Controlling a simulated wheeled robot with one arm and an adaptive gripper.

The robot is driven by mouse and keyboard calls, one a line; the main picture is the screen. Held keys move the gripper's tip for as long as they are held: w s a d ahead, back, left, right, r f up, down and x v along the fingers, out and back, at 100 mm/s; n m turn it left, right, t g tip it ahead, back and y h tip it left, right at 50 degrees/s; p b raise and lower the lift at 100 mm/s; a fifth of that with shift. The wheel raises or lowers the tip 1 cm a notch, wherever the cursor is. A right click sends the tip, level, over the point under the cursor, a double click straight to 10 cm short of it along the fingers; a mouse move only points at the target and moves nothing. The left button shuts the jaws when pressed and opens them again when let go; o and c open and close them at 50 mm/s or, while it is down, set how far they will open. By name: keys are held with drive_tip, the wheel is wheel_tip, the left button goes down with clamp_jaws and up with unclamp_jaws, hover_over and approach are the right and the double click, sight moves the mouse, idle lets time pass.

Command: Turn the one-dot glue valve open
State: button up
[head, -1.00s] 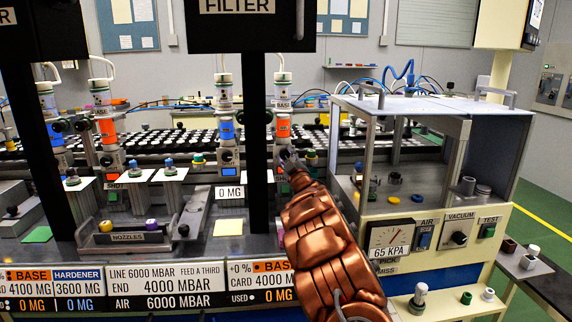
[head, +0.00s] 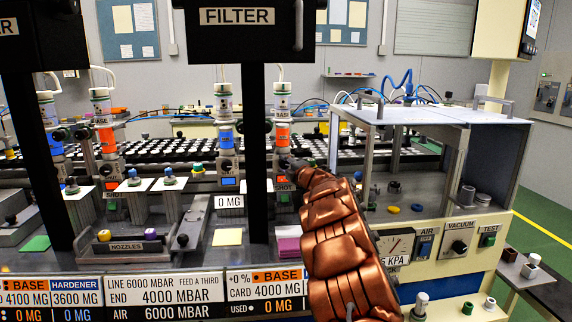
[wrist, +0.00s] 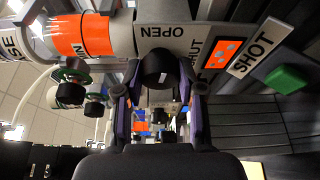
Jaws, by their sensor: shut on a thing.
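The same cartridge (head: 283,136) stands right of the dark post in the head view. A round black knob (wrist: 160,68) sits on the valve. My gripper (wrist: 160,88) is shut on this knob, one finger on each side. In the head view my gripper (head: 289,166) is at the valve, which my arm partly hides. I cannot tell which mark the knob points at. The dots are too small to read.
A dark post (head: 257,160) with the FILTER box (head: 238,38) above stands just left of my arm. A glass-sided cabinet (head: 440,165) with gauge and switches is close on the right. A green SHOT button (wrist: 286,79) is beside the valve in the wrist view.

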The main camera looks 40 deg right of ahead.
drive_tip(key=shift+r+n+g+p, duration=0.1)
drive_tip(key=shift+n+g+p, duration=0.3)
drive_tip(key=shift+n, duration=0.5)
drive_tip(key=o, duration=1.1)
drive_tip(key=shift+o, duration=0.2)
drive_tip(key=shift+s, duration=0.1)
drive_tip(key=shift+s+a, duration=0.15)
drive_tip(key=shift+s, duration=0.5)
drive_tip(key=f+v, duration=0.1)
drive_tip(key=v, duration=0.9)
drive_tip(key=shift+s+r, duration=0.2)
drive_tip(key=shift+r, duration=0.35)
drive_tip(key=shift+a, duration=0.1)
